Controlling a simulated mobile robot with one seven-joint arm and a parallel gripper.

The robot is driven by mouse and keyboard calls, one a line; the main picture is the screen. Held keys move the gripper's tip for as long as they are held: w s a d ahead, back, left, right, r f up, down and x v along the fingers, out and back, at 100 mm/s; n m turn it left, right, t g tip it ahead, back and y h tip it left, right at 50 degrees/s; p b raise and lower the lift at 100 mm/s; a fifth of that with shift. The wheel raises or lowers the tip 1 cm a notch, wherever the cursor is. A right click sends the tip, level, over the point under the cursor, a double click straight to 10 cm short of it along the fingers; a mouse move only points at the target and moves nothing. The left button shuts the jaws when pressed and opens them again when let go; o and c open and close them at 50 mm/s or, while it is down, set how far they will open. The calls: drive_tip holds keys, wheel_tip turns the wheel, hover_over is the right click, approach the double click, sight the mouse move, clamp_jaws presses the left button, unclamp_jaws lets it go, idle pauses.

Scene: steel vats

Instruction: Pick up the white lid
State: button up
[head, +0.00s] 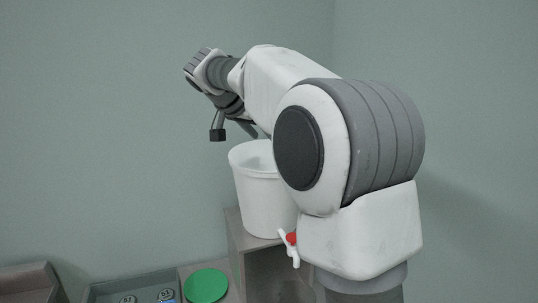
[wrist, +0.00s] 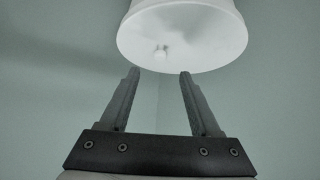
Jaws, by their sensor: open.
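My gripper (head: 234,132) is open and empty, above the rim of a white bucket (head: 265,200) in the head view. In the wrist view its two fingers (wrist: 160,73) stand apart, with their tips close below the edge of a round white form in the picture. I cannot tell whether this face is the white lid or the bucket's inside. No separate white lid can be made out in the head view. My arm hides the bucket's right side.
The bucket stands on a grey stand (head: 236,245). A white tap with a red part (head: 291,239) shows at its lower right. A green disc (head: 206,286) lies lower left, beside a grey tray (head: 100,290) with small round items. Plain walls stand behind.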

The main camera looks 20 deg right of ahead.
sight(254, 156)
drive_tip(key=p+x, duration=0.1)
drive_tip(key=x, duration=0.7)
drive_tip(key=shift+f+p, duration=0.3)
clamp_jaws()
